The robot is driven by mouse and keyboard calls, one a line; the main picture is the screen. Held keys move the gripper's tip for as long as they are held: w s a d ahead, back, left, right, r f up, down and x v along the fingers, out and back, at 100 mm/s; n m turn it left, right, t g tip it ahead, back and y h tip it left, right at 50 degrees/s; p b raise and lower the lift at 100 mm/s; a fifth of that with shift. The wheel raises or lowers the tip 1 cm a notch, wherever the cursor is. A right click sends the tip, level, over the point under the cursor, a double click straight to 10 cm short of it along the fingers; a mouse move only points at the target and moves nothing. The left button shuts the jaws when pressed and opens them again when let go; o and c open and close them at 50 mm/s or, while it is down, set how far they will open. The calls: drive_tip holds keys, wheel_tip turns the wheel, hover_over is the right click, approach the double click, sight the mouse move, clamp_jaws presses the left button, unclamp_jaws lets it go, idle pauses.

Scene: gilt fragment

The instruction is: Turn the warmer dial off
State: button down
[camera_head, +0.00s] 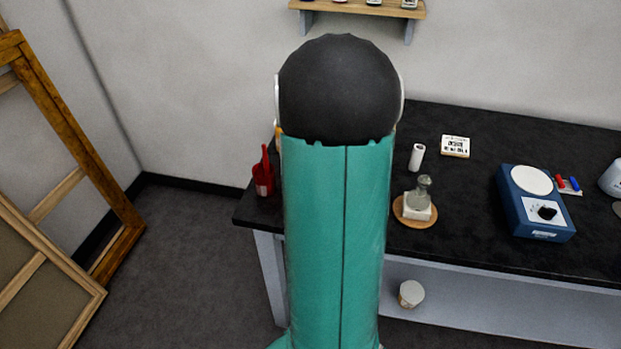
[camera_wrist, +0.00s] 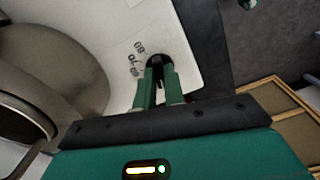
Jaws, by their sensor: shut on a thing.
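The warmer dial (camera_wrist: 154,61) is a small black knob on a white panel (camera_wrist: 188,75) with small dark markings beside it, in the wrist view. My gripper (camera_wrist: 158,76) has its two green fingers closed on the dial, and the fingers cover part of it. The dial's exact setting cannot be read. A round metal pot (camera_wrist: 45,70) stands at the left, close to the panel. In the head view my arm hides the gripper, and the warmer does not show.
A black bench (camera_head: 470,215) holds a blue hotplate (camera_head: 510,200) with its own black knob, a glass bottle (camera_head: 421,190) on a white block, and a red container (camera_head: 263,180) close to my arm. Wooden frames (camera_head: 85,160) lean at the left. Floor between is clear.

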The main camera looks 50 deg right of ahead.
idle(0.5)
drive_tip(key=c, duration=1.5)
unclamp_jaws()
wheel_tip(320, 180, up, 14)
drive_tip(key=shift+f, duration=0.1)
drive_tip(key=w+a+r+t+h, duration=0.1)
drive_tip(key=a+r+t, duration=0.1)
drive_tip(key=a, duration=1.1)
drive_tip(key=w+a+r+t, duration=0.1)
drive_tip(key=a+r, duration=0.1)
drive_tip(key=a, duration=1.2)
drive_tip(key=s+a+t, duration=0.1)
drive_tip(key=a, duration=0.2)
drive_tip(key=s+a+f+m, duration=0.1)
drive_tip(key=s+a, duration=0.1)
drive_tip(key=a, duration=0.1)
drive_tip(key=s+a+f+t+y, duration=0.1)
drive_tip(key=s+a, duration=0.1)
drive_tip(key=a, duration=0.1)
drive_tip(key=shift+a+m+t, duration=0.3)
